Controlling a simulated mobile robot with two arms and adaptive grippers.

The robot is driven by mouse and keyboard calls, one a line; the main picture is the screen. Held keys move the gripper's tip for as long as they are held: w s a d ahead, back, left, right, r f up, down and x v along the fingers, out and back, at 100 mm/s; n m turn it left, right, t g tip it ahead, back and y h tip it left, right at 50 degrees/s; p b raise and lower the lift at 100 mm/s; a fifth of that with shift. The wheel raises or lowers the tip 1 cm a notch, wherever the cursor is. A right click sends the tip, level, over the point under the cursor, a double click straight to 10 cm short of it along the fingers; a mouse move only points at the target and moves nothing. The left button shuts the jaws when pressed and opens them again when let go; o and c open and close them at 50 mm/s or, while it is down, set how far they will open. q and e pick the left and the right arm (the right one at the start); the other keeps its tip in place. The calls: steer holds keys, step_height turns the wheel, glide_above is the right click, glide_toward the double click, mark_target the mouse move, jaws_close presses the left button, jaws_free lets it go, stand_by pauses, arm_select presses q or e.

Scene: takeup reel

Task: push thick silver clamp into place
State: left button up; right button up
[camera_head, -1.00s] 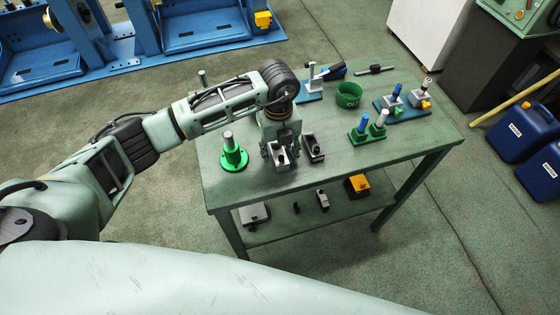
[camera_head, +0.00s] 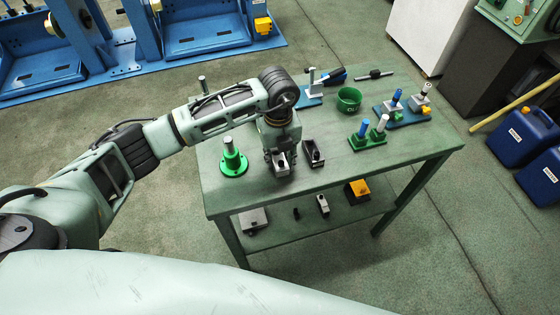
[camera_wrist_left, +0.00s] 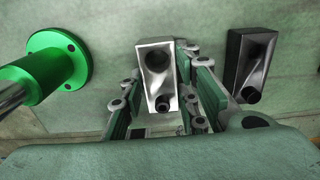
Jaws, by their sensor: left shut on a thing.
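The thick silver clamp (camera_head: 281,168), a block with a round hollow and a dark screw, is near the front edge of the green table. My left gripper (camera_head: 281,158) points down over it and is shut on it. In the left wrist view the silver clamp (camera_wrist_left: 158,72) is between the two finger pads (camera_wrist_left: 160,105). Its underside is hidden, so I cannot tell if it touches the table. A similar dark clamp (camera_head: 313,158) lies just to the right, apart from the gripper; the left wrist view shows it too (camera_wrist_left: 250,62). My right gripper is not in view.
A green flanged post (camera_head: 232,164) stands left of the gripper. To the right are a green two-post stand (camera_head: 368,138), a green cup (camera_head: 349,99) and a blue fixture (camera_head: 404,112). The table's front right (camera_head: 380,165) is clear. The lower shelf (camera_head: 290,227) holds several parts.

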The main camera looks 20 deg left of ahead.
mark_target(279, 158)
arm_select(q)
steer(key=shift+r, duration=0.15)
steer(key=shift+r+p, duration=2.1)
steer(key=shift+r, duration=0.85)
steer(key=o, duration=0.6)
steer(key=shift+c, duration=0.2)
jaws_close()
